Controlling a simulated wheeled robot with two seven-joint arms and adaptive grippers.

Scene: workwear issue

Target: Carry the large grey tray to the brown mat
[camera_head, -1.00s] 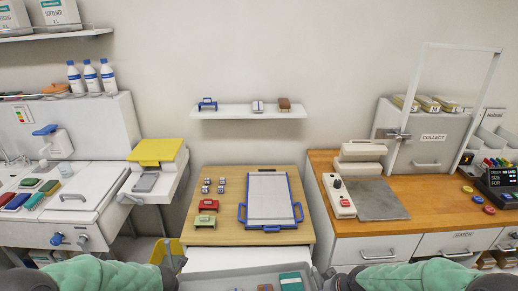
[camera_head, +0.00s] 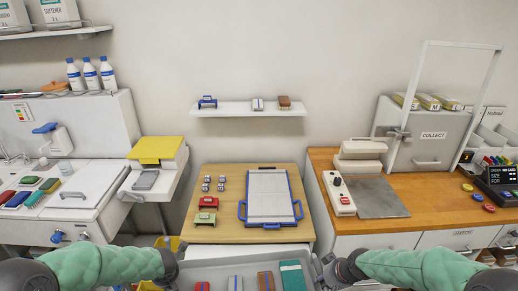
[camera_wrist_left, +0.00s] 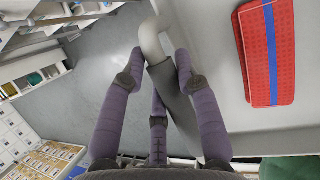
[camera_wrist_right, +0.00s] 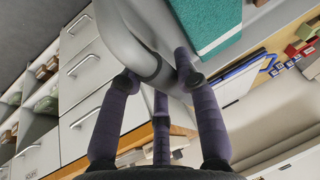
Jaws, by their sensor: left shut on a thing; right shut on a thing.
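The large grey tray (camera_head: 218,274) is at the bottom of the head view, in front of the wooden table, its near part cut off. It carries several folded items, among them a teal one (camera_head: 291,276) and a brown one (camera_head: 266,281). My left gripper (camera_head: 171,270) is shut on the tray's left handle, a curved grey bar in the left wrist view (camera_wrist_left: 152,42). My right gripper (camera_head: 324,268) is shut on the right handle, which shows in the right wrist view (camera_wrist_right: 135,55). I cannot make out a brown mat in any view.
The wooden table (camera_head: 228,233) ahead holds a blue-framed board (camera_head: 268,196) and small red and green items. A wooden counter (camera_head: 428,217) with a grey pad (camera_head: 380,197) is at the right. A white unit with a yellow lid (camera_head: 157,150) stands left.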

